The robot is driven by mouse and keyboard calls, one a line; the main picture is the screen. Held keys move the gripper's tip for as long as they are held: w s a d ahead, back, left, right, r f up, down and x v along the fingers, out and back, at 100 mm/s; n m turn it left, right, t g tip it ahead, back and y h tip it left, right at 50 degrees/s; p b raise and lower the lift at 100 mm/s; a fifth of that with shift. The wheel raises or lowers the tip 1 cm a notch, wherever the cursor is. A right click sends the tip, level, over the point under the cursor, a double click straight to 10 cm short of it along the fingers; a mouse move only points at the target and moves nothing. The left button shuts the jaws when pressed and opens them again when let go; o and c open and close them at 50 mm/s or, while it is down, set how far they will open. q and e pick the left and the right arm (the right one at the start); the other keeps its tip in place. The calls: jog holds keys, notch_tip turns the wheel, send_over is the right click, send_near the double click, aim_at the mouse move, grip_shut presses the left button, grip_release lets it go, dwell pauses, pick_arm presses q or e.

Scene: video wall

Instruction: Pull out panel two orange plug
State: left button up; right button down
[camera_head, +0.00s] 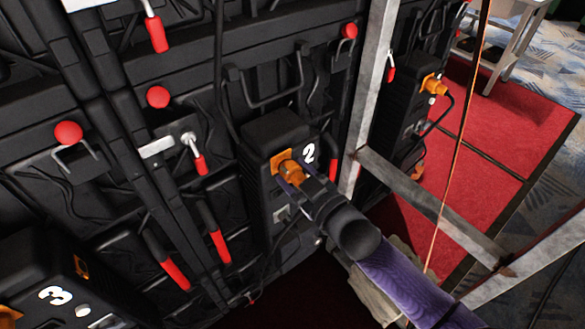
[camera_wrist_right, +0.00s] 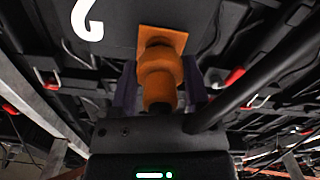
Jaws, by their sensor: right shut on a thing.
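The panel two box (camera_head: 272,133) is black with a white number 2 and sits in the middle of the head view. The orange plug (camera_head: 291,170) is at an orange square socket (camera_head: 281,160) on its face. My right gripper (camera_head: 294,178) is shut on the plug, with a finger on each side of it. In the right wrist view the plug (camera_wrist_right: 157,75) stands between the fingers, against the orange socket plate (camera_wrist_right: 163,38); I cannot tell how deep it sits. The left gripper is not in view.
A metal frame post (camera_head: 368,90) and crossbar (camera_head: 430,205) stand close to my right arm. Panel three's box (camera_head: 35,270) is at lower left. Another box with an orange plug (camera_head: 434,84) is behind the post. Red handles and black cables surround the boxes.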

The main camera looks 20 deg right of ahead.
jog(key=shift+s+d+r, duration=0.1)
jog(key=shift+s, duration=0.25)
jog(key=shift+f, duration=0.2)
jog(key=shift+c, duration=2)
grip_release()
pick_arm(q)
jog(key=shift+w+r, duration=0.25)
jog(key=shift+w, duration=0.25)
pick_arm(e)
jog(key=shift+s, duration=0.1)
jog(key=shift+s+d+r, duration=0.1)
jog(key=shift+s+d, duration=0.05)
jog(key=shift+s, duration=0.15)
pick_arm(q)
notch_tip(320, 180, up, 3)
jog(key=p, duration=0.3)
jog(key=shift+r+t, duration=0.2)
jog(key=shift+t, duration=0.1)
pick_arm(e)
jog(key=v, duration=0.9)
